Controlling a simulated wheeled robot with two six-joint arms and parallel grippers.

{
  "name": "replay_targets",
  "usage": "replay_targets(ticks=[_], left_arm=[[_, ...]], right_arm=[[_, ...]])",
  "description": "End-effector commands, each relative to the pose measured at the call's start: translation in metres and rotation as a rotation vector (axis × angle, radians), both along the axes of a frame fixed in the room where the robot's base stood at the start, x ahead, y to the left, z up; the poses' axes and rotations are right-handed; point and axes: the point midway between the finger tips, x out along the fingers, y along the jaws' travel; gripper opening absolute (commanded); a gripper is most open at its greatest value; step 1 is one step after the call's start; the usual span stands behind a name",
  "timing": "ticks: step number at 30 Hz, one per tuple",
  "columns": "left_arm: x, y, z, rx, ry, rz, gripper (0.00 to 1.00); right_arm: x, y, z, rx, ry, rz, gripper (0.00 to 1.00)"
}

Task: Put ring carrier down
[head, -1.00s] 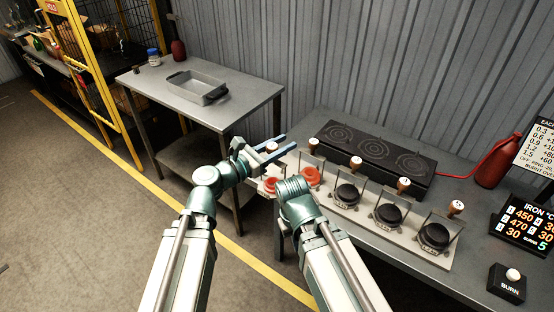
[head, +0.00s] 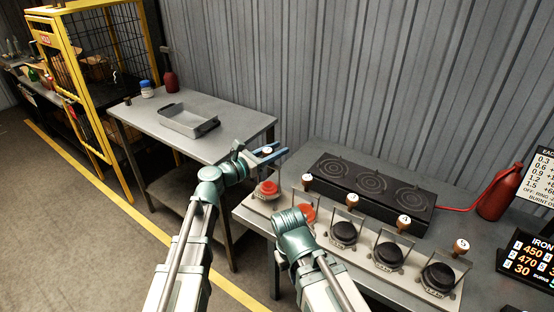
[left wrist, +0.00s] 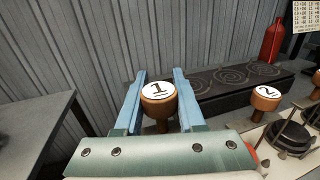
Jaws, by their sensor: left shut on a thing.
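My left gripper (head: 270,154) is shut on the brown knob of the ring carrier (left wrist: 158,92), with a white cap marked 1. In the left wrist view the knob stands upright between the two blue fingers (left wrist: 160,98). In the head view a red-orange disc (head: 267,189) shows below the knob, at the left end of the row of pale bases. I cannot tell whether the carrier touches its base. A second red-orange disc (head: 306,212) sits beside it to the right. My right arm comes in from below; its gripper is out of sight.
Stations with black discs (head: 388,255) and knobs 2 (head: 308,180) to 5 continue rightward. A black burner block (head: 370,186) stands behind them. A red bottle (head: 499,192) is at right. The left table holds a grey tray (head: 188,122), with a gap between tables.

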Motion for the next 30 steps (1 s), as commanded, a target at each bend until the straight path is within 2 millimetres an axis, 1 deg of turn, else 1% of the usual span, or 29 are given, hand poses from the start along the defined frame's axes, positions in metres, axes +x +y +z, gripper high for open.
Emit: replay_targets(ticks=[5, 8, 12, 15, 23, 27, 28, 30], left_arm=[[-0.001, 0.0, -0.003, -0.001, 0.0, 0.0, 0.0], [-0.001, 0.001, -0.013, -0.001, 0.0, 0.0, 0.0], [-0.001, 0.001, -0.03, -0.001, 0.0, -0.001, 0.0], [-0.001, 0.002, -0.037, -0.001, 0.0, -0.001, 0.0], [-0.001, 0.002, -0.035, -0.001, 0.0, -0.001, 0.0], [-0.001, 0.002, -0.039, -0.001, 0.0, -0.001, 0.0], [-0.001, 0.002, -0.039, 0.0, 0.0, -0.001, 0.4], [-0.001, 0.002, -0.038, 0.0, 0.0, -0.001, 0.53]], right_arm=[[0.0, 0.0, -0.004, 0.0, 0.0, 0.0, 0.0], [0.0, 0.0, -0.013, 0.0, 0.0, 0.0, 0.0], [0.0, 0.0, -0.03, 0.0, 0.0, 0.0, 0.0], [0.0, 0.0, -0.037, 0.0, 0.0, 0.0, 0.0], [0.0, 0.0, -0.035, 0.0, 0.0, 0.0, 0.0], [0.0, 0.0, -0.039, 0.0, 0.0, 0.0, 0.0], [0.0, 0.0, -0.039, 0.0, 0.0, 0.0, 0.0], [0.0, 0.0, -0.038, 0.0, 0.0, 0.0, 0.0]])
